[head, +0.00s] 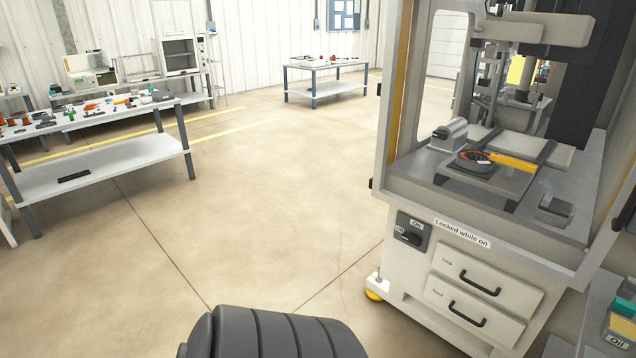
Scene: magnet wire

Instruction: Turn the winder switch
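The winder switch (411,236) is a dark rotary knob on a grey plate at the upper left of the machine's cabinet front. Its plate carries "On" above and "Off" to the left. The knob is small here, and I cannot tell for certain which mark it points to. The winder (470,140) stands at the right, in a pale frame above the cabinet. Neither of my grippers is in view, and nothing touches the switch.
A label, "Locked while on" (461,234), sits beside the switch, above two drawers (480,285) that are closed. A yellow-based foot (375,292) stands at the cabinet's lower left corner. A cluttered workbench (110,160) is at left. The floor (270,180) between is clear.

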